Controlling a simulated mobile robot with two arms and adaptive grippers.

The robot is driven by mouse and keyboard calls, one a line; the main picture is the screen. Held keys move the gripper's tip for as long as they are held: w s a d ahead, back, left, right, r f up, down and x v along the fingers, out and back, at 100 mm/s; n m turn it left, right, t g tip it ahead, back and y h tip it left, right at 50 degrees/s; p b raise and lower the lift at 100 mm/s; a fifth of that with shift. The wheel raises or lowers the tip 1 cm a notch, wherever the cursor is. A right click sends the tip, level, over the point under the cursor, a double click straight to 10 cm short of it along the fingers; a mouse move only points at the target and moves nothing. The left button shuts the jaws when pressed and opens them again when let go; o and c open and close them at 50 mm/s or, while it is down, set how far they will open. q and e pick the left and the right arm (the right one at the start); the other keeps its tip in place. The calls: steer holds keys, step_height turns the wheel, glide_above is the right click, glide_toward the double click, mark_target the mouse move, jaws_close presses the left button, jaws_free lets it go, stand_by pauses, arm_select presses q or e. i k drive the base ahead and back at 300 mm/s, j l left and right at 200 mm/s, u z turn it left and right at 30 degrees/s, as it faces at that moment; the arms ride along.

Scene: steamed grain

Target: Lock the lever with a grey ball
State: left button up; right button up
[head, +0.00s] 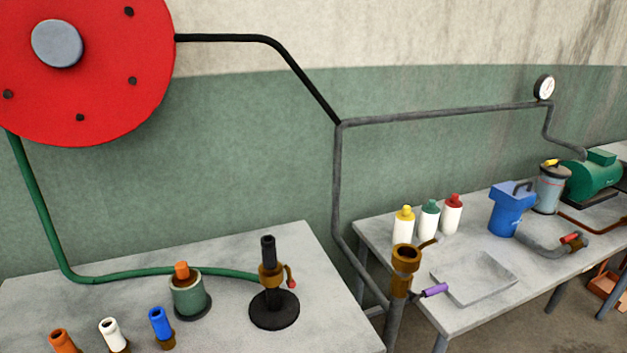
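A brass cup-shaped fitting (405,256) tops a grey upright pipe between the two tables. A short brown lever (427,244) sticks out from its right side, up and to the right. The lever's tip looks greyish but is too small to make out as a ball. Another brass collar (270,275) sits on a black post on the left table, with a small lever ending in a red ball (292,284). Neither of my grippers is in view.
A purple handle (435,290) sticks out below the brass fitting. The left table (250,245) bears a green canister (188,297) and several coloured nozzles. The right table (470,310) bears bottles, a tray (472,275), a blue container (508,210) and a green machine (592,178).

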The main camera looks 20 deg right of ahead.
mark_target(438, 237)
steer(key=z, duration=1.35)
